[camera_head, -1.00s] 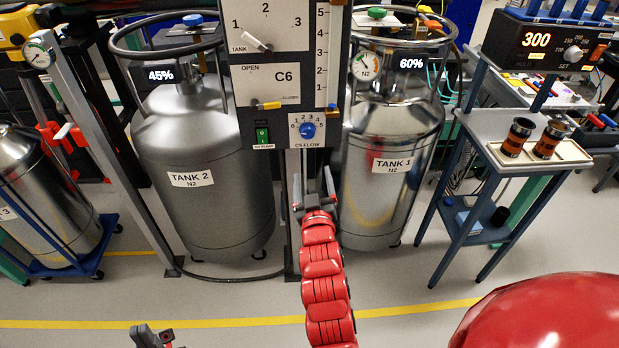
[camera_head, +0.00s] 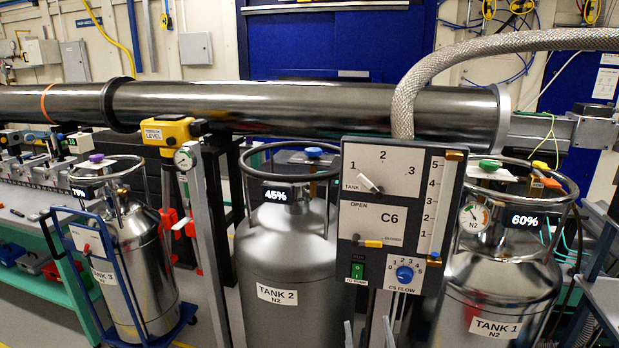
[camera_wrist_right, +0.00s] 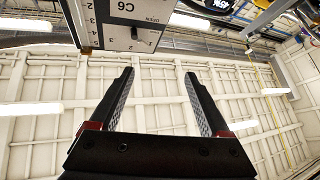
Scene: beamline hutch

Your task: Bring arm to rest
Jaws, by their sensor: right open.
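My right gripper (camera_wrist_right: 158,78) is open in the right wrist view, its two dark fingers apart with nothing between them. It points up toward the white wall and ceiling panels. In the head view only its fingertips (camera_head: 368,335) show at the bottom edge, below the C6 panel (camera_head: 372,210). The C6 panel also shows upside down at the top of the wrist view (camera_wrist_right: 125,22), beyond the fingers. The red right arm is out of the head view. My left gripper is not in view.
Tank 2 (camera_head: 285,255) stands left of the panel, tank 1 (camera_head: 500,290) right, tank 3 (camera_head: 138,275) farther left on a blue cart. A large dark pipe (camera_head: 300,107) crosses behind them. A braided hose (camera_head: 440,65) drops behind the panel.

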